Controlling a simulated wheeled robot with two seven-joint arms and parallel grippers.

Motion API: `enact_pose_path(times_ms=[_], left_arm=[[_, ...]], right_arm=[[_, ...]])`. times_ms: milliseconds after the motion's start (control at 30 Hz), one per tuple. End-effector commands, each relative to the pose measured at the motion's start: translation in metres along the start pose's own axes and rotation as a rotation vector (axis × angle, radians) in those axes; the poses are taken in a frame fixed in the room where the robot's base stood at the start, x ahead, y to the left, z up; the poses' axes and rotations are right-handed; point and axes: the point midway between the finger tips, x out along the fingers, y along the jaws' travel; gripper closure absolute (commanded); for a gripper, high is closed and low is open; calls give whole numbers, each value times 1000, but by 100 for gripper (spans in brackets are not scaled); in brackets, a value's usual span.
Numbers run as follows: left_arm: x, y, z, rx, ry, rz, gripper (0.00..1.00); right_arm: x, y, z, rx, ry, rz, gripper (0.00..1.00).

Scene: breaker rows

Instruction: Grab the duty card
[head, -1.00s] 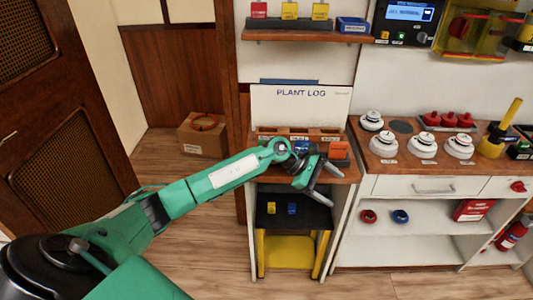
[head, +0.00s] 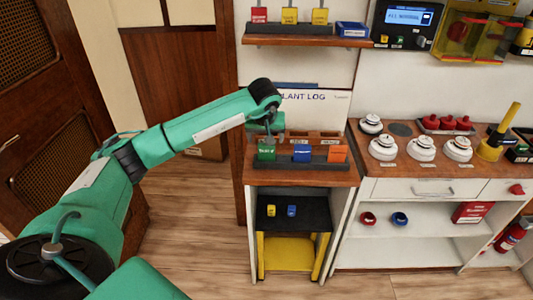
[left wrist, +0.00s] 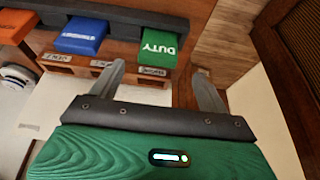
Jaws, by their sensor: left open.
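The green duty card (head: 266,150) stands in a dark rack (head: 285,158) on the wooden desk, at the left end of a row. In the left wrist view the card (left wrist: 159,46), lettered "DUTY", lies ahead of my fingertips, roughly between them in the picture. My left gripper (left wrist: 159,68) is open and empty, with its two grey fingers apart and not touching the card. In the head view my left wrist is above and just behind the green card, and the fingers are mostly hidden. My right gripper is in neither view.
A blue card (head: 303,152) and an orange card (head: 338,153) stand right of the green one in the rack. The "PLANT LOG" board (head: 320,102) rises behind. White domed devices (head: 421,148) stand on the counter at right.

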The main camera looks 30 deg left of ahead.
Motion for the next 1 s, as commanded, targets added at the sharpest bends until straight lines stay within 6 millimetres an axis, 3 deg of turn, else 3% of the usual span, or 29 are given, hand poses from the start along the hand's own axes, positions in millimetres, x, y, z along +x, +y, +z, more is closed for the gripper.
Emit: enact_pose_path(times_ms=[267, 467, 600, 867, 1000], left_arm=[[23, 1, 0, -2, -1, 2, 22], [51, 3, -1, -3, -5, 1, 22], [67, 3, -1, -2, -1, 2, 22], [71, 3, -1, -1, 0, 2, 22], [71, 3, -1, -2, 0, 2, 47]], right_arm=[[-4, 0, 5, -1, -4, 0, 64], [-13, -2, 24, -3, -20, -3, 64], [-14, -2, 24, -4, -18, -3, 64], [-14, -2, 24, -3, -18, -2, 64], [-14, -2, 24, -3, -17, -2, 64]])
